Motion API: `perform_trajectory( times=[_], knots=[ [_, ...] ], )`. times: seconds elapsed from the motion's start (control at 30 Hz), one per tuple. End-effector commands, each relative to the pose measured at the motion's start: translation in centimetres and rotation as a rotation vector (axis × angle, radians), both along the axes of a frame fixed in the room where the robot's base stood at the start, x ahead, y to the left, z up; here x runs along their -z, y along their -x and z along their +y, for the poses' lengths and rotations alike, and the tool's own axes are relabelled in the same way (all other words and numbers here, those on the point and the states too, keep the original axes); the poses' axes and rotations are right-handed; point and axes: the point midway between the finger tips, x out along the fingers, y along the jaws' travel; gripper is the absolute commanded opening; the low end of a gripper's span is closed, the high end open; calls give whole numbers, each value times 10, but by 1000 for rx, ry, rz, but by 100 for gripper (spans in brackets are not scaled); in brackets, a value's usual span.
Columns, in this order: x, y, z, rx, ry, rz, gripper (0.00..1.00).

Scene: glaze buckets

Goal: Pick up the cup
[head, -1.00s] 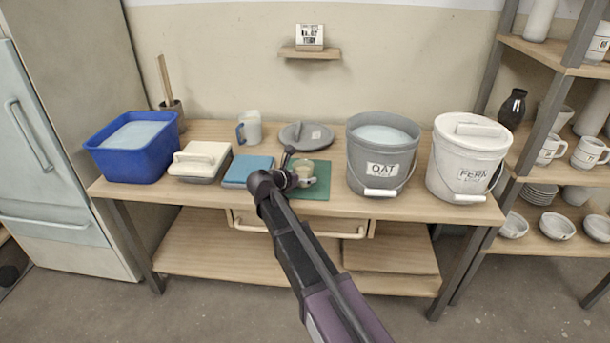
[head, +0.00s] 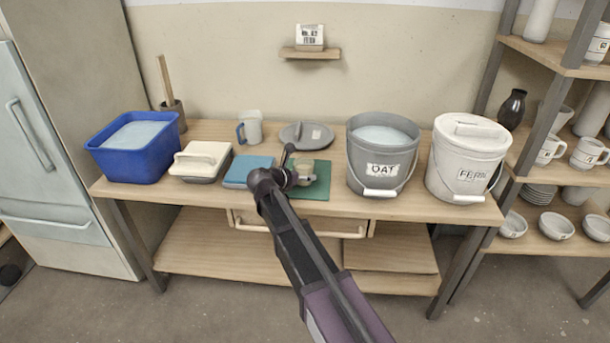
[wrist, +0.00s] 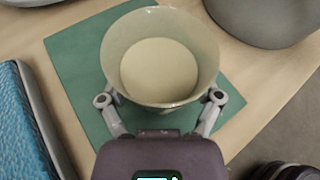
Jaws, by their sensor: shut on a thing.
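The cup (wrist: 160,62) is a pale beige cup, seen from above in the wrist view with its open mouth and plain light bottom. It is over the green mat (wrist: 75,60). My gripper (wrist: 160,100) has a finger on each side of the cup and is shut on it. In the head view the cup (head: 304,172) is partly hidden by my gripper (head: 293,173), above the green mat (head: 317,192). I cannot tell whether the cup still touches the mat.
A grey OAT bucket (head: 370,155) and a white FERN bucket (head: 455,165) stand to the right. A grey lid (head: 307,135) and a blue-handled jug (head: 252,128) are behind. A blue tub (head: 120,160) is far left.

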Motion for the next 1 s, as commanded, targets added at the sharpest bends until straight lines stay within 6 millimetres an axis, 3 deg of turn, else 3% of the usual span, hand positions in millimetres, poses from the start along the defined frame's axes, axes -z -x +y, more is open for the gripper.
perform_trajectory(
  times=[0.33,0.4,0.7,1.0],
  knots=[
    [-34,0,0,0,1,-1,26],
    [-30,24,-3,-2,1,-1,26],
    [-36,94,-7,-1,1,0,26],
    [-40,143,-8,-1,1,0,26]
  ],
)
